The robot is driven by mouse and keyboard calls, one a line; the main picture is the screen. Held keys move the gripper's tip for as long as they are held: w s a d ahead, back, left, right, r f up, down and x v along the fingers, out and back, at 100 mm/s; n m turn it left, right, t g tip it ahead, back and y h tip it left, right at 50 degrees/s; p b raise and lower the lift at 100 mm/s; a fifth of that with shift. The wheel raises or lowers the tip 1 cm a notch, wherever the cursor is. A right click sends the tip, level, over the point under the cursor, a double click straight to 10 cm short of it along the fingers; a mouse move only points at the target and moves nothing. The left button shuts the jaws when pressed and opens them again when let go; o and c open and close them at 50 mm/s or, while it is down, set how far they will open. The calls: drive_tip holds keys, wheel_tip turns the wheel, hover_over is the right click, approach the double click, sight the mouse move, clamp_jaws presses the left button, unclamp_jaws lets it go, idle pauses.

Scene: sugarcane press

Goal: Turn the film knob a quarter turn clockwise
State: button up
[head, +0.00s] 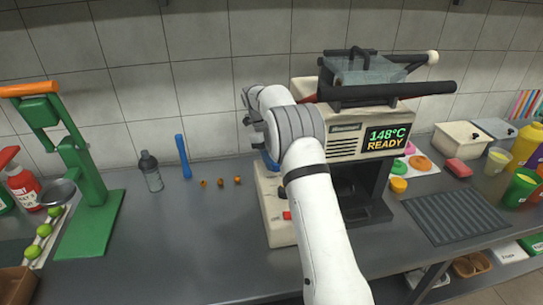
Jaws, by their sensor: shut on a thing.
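The cup-sealing machine (346,143) stands right of centre on the counter, its display (387,137) reading 148°C READY. My arm reaches up in front of its left part and covers much of that side. My gripper (258,128) is at the machine's upper left side, partly behind my wrist. It is shut on what appears to be the film knob. The fingertips and the knob are hidden, so the knob's angle cannot be told. A small blue part (271,161) shows just below the gripper.
A black lever (393,91) juts right from the machine's top. A green press (88,190) stands at left. A grey bottle (151,171), a blue stick (183,156) and small orange pieces (220,183) are left of the machine. The counter (180,240) is clear at front left.

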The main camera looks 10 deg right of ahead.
drive_tip(key=shift+d+f+m, duration=0.1)
drive_tip(key=shift+m, duration=0.2)
drive_tip(key=o, duration=1)
drive_tip(key=shift+p+v, duration=0.4)
drive_tip(key=shift+v, duration=3.55)
drive_tip(key=shift+f, duration=0.1)
